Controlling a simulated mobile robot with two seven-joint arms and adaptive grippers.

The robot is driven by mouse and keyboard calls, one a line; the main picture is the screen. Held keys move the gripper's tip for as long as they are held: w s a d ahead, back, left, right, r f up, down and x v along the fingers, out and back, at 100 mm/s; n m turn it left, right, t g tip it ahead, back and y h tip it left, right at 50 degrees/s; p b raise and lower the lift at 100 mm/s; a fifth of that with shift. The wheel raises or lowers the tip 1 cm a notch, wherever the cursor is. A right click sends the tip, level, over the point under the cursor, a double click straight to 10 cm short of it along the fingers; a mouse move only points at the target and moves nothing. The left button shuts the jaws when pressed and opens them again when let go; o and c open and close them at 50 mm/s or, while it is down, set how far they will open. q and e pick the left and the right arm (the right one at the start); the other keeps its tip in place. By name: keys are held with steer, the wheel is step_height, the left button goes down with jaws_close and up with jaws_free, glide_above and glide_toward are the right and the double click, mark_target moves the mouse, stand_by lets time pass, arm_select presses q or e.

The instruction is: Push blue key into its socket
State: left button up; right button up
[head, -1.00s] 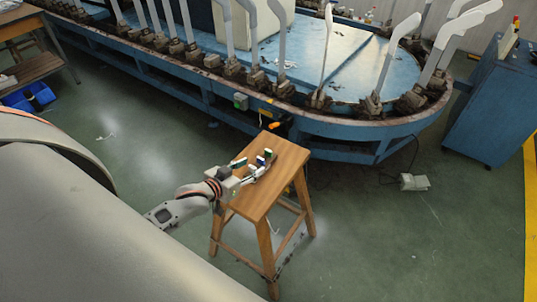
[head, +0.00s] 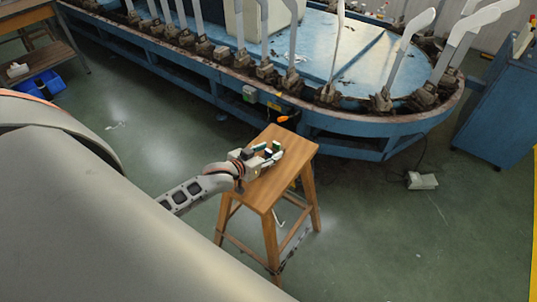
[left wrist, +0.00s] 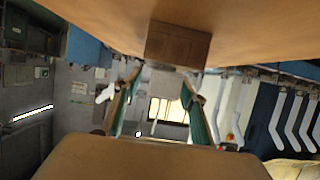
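My left gripper (head: 271,149) is low over the wooden stool (head: 262,190) in the head view, near the stool's far half. In the left wrist view its two fingers with green inner faces (left wrist: 161,110) stand apart, with a clear gap and nothing seen between them. A brown wooden block (left wrist: 178,45) lies against the wooden surface at the top of the left wrist view, beyond the fingertips. I cannot tell whether this block holds the socket. I cannot make out the blue key; the gripper covers that part of the stool top. My right gripper is in neither view.
A large blue machine (head: 330,125) with upright pale sock boards stands behind the stool. A blue cabinet (head: 500,110) is at the right. A grey pedal box (head: 422,181) lies on the floor right of the stool. The stool top's near part is clear.

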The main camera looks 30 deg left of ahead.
arm_select(q)
steer(key=c, duration=0.8)
steer(key=shift+o, duration=0.2)
steer(key=shift+r, duration=0.1)
